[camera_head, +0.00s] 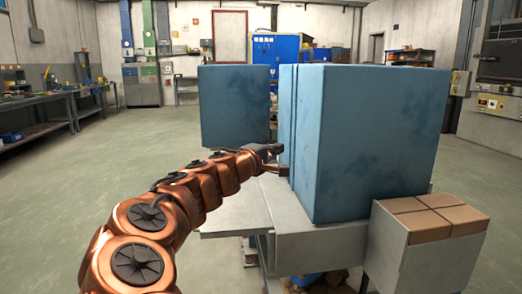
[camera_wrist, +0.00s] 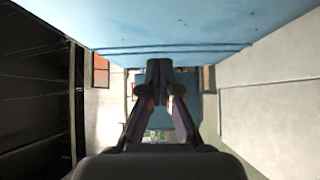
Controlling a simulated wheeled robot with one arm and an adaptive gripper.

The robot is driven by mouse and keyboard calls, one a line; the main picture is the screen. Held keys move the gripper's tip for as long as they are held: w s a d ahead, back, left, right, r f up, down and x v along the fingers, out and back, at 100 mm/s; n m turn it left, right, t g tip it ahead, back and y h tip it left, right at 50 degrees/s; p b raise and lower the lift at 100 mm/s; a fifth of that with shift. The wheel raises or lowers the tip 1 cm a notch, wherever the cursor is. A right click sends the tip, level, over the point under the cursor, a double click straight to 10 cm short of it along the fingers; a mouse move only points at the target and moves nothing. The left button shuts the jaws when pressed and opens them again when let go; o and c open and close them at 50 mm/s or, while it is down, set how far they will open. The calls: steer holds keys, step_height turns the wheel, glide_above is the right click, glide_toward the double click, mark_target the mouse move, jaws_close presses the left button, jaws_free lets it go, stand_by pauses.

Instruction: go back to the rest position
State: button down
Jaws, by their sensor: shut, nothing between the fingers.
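My gripper (camera_head: 272,158) is at the end of my copper-coloured arm, by the left edge of a large blue box-shaped block (camera_head: 365,140). In the wrist view my gripper (camera_wrist: 159,68) has its fingertips together, with nothing between them. The blue surface (camera_wrist: 150,25) fills the top of the wrist view, close to the fingers. I cannot tell whether the fingers touch it. A second blue block (camera_head: 235,105), like a panel or door, stands further left, with a gap between the two.
The blue block stands on a grey metal bench (camera_head: 320,245). A grey box with brown bricks (camera_head: 430,215) is at the right front. A workbench (camera_head: 40,125) runs along the left wall. The floor (camera_head: 140,140) left of the arm is clear.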

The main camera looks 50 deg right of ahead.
steer(key=s+a+r+m+g+y+p, duration=0.2)
steer(key=s+a+r+m+y+p, duration=0.35)
steer(key=s+p, duration=0.65)
steer(key=s+a+n+y+p, duration=0.1)
steer(key=s+a+y+p, duration=0.3)
steer(key=a+p, duration=0.3)
steer(key=s+a+n+g+y+p, duration=0.1)
steer(key=s+a+y+p, duration=0.3)
steer(key=a, duration=1.2)
steer(key=s+a+n+g+y+p, duration=0.1)
steer(key=s+a+y+p, duration=0.3)
steer(key=a+p, duration=0.7)
steer(key=s+r+n, duration=0.1)
steer(key=s, duration=0.1)
steer(key=shift+s+a, duration=0.35)
steer(key=shift+d, duration=0.2)
